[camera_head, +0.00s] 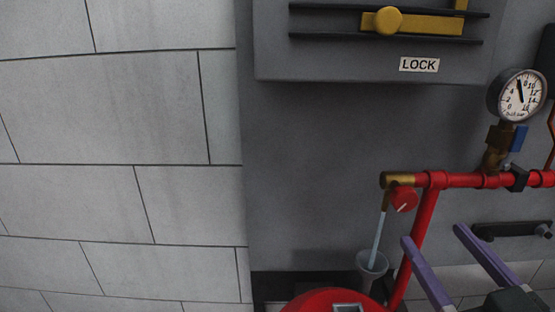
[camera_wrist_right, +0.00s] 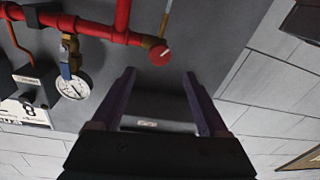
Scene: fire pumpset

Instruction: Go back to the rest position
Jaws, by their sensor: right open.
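My right gripper (camera_head: 433,237) is at the lower right of the head view, its two purple fingers apart with nothing between them. In the right wrist view the gripper (camera_wrist_right: 159,74) is also open and empty. The red pipe (camera_head: 462,180) lies beyond the fingertips, with a small red knob (camera_head: 404,199) near its brass end. The knob also shows in the wrist view (camera_wrist_right: 160,55), above the gap between the fingers. A pale blue stream (camera_head: 378,238) runs from the pipe end into a grey funnel (camera_head: 371,267). My left gripper is in neither view.
A pressure gauge (camera_head: 521,95) stands above the pipe. A grey panel with a yellow latch (camera_head: 388,20) and a LOCK label (camera_head: 419,65) is at the top. A red rounded body (camera_head: 325,303) is at the bottom. The tiled wall (camera_head: 120,110) at left is clear.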

